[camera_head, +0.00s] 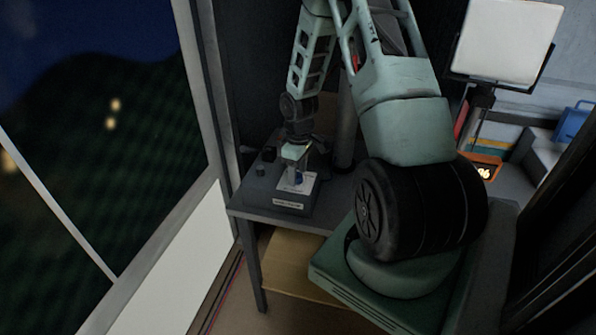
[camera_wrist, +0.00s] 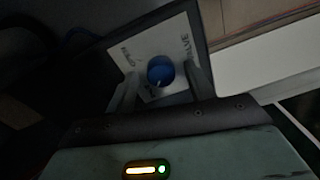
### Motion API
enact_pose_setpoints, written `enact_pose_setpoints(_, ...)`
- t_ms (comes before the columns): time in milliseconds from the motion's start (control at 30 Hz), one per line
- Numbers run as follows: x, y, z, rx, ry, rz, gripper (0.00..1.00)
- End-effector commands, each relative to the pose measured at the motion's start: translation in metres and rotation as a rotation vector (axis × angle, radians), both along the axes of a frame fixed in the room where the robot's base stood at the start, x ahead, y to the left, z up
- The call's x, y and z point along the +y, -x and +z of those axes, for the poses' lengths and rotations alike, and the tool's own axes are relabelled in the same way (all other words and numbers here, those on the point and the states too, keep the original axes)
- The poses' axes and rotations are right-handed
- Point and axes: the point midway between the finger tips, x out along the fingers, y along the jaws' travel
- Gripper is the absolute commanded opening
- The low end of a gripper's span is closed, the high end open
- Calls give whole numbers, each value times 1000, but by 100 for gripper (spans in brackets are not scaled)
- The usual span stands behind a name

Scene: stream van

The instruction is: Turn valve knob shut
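The valve knob (camera_wrist: 160,71) is round and blue with a pale pointer mark, on a white labelled plate (camera_wrist: 150,46). In the head view the knob (camera_head: 298,177) shows small and partly covered on the dark control box (camera_head: 272,195). My gripper (camera_wrist: 163,82) has its two fingers apart, one on each side of the knob. A gap seems to show between the fingers and the knob; whether either finger touches it I cannot tell. In the head view my gripper (camera_head: 297,165) is right over the plate, pointing down.
The box stands on a dark table (camera_head: 245,202) beside the window frame. Small dark knobs (camera_head: 268,153) sit on the box left of my gripper. A dark upright post stands close behind it. A white panel (camera_head: 508,40) on a stand is at the upper right.

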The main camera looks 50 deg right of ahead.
Motion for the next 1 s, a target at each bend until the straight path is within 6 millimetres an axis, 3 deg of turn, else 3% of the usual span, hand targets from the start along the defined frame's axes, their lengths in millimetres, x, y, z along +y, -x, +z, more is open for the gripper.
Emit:
enact_pose_setpoints(367,0,0,9,0,-1,-2,53)
enact_pose_setpoints(1000,-6,-1,145,-3,3,-1,53)
